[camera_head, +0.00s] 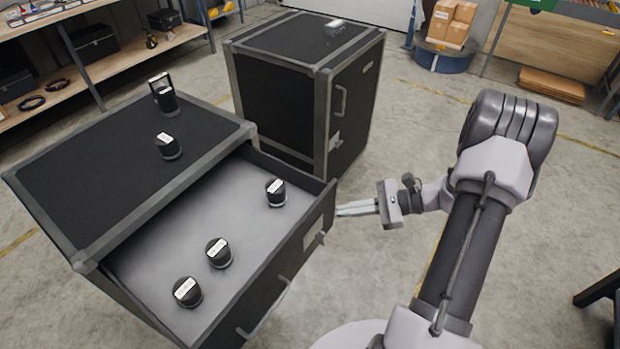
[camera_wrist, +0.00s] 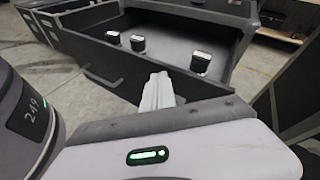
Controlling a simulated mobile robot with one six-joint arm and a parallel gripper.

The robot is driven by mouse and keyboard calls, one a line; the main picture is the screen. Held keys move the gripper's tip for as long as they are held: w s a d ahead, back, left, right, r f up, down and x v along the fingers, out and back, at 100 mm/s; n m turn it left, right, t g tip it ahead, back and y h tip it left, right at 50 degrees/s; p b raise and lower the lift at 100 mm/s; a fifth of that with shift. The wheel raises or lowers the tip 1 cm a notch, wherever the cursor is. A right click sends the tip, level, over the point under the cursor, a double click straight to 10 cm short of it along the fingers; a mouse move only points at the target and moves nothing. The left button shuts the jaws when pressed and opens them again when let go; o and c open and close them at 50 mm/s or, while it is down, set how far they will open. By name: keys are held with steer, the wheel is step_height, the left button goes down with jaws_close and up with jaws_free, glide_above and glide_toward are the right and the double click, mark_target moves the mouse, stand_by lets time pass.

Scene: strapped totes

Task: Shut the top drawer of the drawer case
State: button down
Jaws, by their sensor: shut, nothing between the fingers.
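The drawer case (camera_head: 110,190) is a black box with grey metal edges, at the left of the head view. Its top drawer (camera_head: 150,262) is pulled well out, with a grey floor and a black front with a bar handle (camera_head: 264,312). In the wrist view the open drawer (camera_wrist: 165,57) lies beyond the fingers. Three black round objects with white labels, one of them here (camera_head: 276,192), stand inside it. My gripper (camera_head: 340,208) is shut and empty, its tips close to the far right end of the drawer front. It shows in the wrist view (camera_wrist: 158,82); contact cannot be told.
Two black objects, one a knob (camera_head: 168,146), stand on the case top. A second black case (camera_head: 300,90) with a closed door stands just behind. Shelves (camera_head: 115,58) line the back left. The floor right of the drawer is clear around my arm.

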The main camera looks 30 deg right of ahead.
steer(key=s+d+f+m+t+h, duration=0.2)
steer(key=d+f+m+t, duration=0.25)
steer(key=f, duration=0.25)
steer(key=s+d+f+m+t+h, duration=0.1)
steer(key=s+d+f+m+t, duration=0.3)
steer(key=f, duration=0.3)
steer(key=b, duration=0.4)
glide_toward(327, 213)
steer(key=shift+m, duration=0.25)
steer(key=x, duration=0.6)
steer(key=shift+w+a, duration=0.15)
steer(key=shift+w, duration=0.25)
steer(key=shift+p, duration=0.3)
steer(key=shift+r, duration=0.1)
